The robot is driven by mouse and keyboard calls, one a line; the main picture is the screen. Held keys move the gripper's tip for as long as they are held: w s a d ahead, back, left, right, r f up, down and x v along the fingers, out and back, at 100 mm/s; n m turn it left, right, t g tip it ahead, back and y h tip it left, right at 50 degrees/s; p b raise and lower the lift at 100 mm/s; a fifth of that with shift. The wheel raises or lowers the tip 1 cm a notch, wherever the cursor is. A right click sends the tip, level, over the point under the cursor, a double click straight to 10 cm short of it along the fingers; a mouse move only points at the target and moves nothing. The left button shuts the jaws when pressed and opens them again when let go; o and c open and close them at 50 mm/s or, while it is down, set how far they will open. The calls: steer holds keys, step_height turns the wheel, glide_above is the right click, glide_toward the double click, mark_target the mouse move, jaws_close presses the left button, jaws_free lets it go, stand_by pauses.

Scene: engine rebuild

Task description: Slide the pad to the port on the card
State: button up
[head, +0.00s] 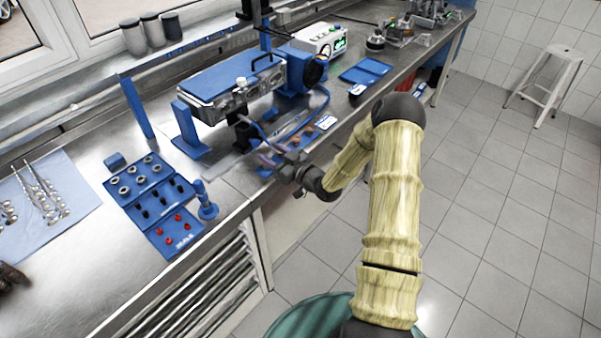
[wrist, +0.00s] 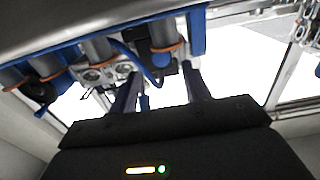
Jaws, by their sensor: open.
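My gripper (head: 280,160) is at the bench's front edge, below and in front of the blue-topped engine (head: 225,88). In the wrist view, the two fingers of my gripper (wrist: 161,88) are apart, pointing toward the engine's pipes with orange rings (wrist: 162,47). A blue hose (wrist: 146,66) hangs near the fingertips; I cannot tell whether they touch it. A small white-and-blue card (head: 326,122) lies on the bench right of my gripper. Its port is too small to make out. I cannot identify the pad for certain in either view.
A blue tray of rings, black parts and red caps (head: 150,195) lies left on the bench. A blue tray (head: 366,70) and a white device (head: 320,40) stand farther back. The right floor is clear around a stool (head: 555,75).

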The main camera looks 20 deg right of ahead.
steer(key=b+v, duration=0.2)
steer(key=v, duration=1)
steer(key=shift+s, duration=0.2)
steer(key=s+a+r+m+g+h, duration=0.2)
steer(key=s+r+g+h, duration=0.1)
steer(key=s, duration=0.3)
steer(key=s+a+r+m+g+h+p, duration=0.1)
steer(key=s+a+r+m+g+h, duration=0.1)
steer(key=s+g, duration=0.3)
steer(key=s+a+r+m+g+h, duration=0.1)
steer(key=s+r+g+h, duration=0.3)
steer(key=s, duration=0.4)
steer(key=shift+s+a+r+m+g+h+p, duration=0.2)
steer(key=shift+s+a+m+g+h+p, duration=0.15)
steer(key=shift+m, duration=0.35)
steer(key=shift+w, duration=0.15)
